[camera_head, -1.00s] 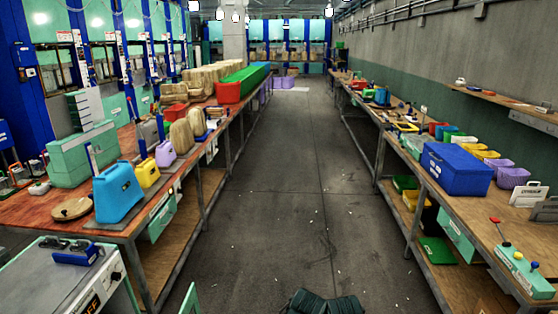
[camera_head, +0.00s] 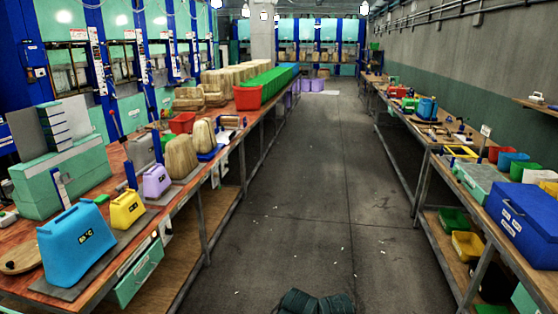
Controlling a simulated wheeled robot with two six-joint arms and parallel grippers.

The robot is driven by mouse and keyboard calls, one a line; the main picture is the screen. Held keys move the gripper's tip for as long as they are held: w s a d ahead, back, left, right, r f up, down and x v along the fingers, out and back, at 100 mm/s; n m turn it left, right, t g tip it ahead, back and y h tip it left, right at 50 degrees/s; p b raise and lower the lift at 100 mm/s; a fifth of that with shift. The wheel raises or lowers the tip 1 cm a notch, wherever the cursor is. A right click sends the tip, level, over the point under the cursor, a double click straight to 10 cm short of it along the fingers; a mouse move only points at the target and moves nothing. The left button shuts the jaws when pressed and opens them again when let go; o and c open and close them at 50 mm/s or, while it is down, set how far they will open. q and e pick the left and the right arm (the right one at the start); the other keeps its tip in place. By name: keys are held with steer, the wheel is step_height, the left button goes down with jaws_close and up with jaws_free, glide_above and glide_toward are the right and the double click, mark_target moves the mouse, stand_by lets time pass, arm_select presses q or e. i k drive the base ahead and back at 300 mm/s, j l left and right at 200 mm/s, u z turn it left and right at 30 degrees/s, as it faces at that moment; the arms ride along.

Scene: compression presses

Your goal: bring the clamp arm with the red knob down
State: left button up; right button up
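Neither of my grippers is in view.
The left bench holds a blue container (camera_head: 72,243), a yellow one (camera_head: 127,210), a lilac one (camera_head: 156,181) and a red bin (camera_head: 249,97). A large blue box (camera_head: 527,220) stands on the right bench (camera_head: 420,135).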

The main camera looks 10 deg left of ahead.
mark_target(123, 138)
steer(key=i+u, duration=0.15)
steer(key=i, duration=0.4)
steer(key=i+u, duration=0.15)
steer(key=i, duration=0.4)
steer(key=i+l+u, duration=0.15)
steer(key=i, duration=0.4)
steer(key=i+j+u, duration=0.1)
steer(key=i+u, duration=0.25)
steer(key=u, duration=0.15)
steer(key=i+u, duration=0.35)
steer(key=u, duration=0.15)
steer(key=i+l+u, duration=0.15)
steer(key=i+u, duration=0.2)
steer(key=u, duration=0.15)
steer(key=i+j+u, duration=0.1)
steer(key=i+u, duration=0.35)
steer(key=i+l+u, duration=0.1)
steer(key=i+u, duration=0.35)
steer(key=i+l, duration=0.05)
steer(key=i, duration=0.05)
